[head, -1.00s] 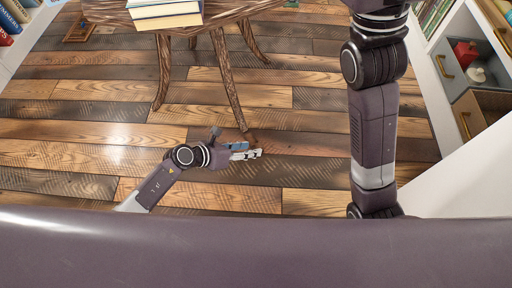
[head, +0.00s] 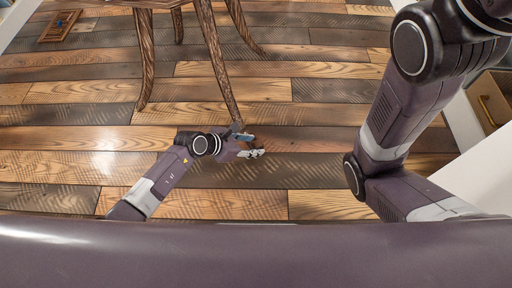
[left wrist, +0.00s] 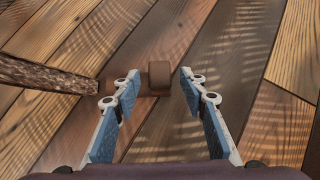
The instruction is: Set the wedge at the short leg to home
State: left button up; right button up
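The wedge (left wrist: 159,76) is a small brown block lying on the plank floor in the left wrist view. My left gripper (left wrist: 160,74) is open, with one fingertip on each side of the wedge and a gap visible to the right finger. A carved wooden table leg (left wrist: 45,75) comes in from the left and ends close to the wedge; I cannot tell whether they touch. In the head view, my left gripper (head: 258,146) is low at the foot of the front table leg (head: 221,70), and the wedge is not clear there. My right gripper is out of view.
Other table legs (head: 148,60) stand behind and to the left. A cabinet with a drawer (head: 491,100) is at the right. The floor (head: 310,145) right of my left gripper is clear.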

pick_arm(q)
jog(key=shift+b+x, duration=0.5)
jog(key=shift+x, duration=0.7)
grip_shut()
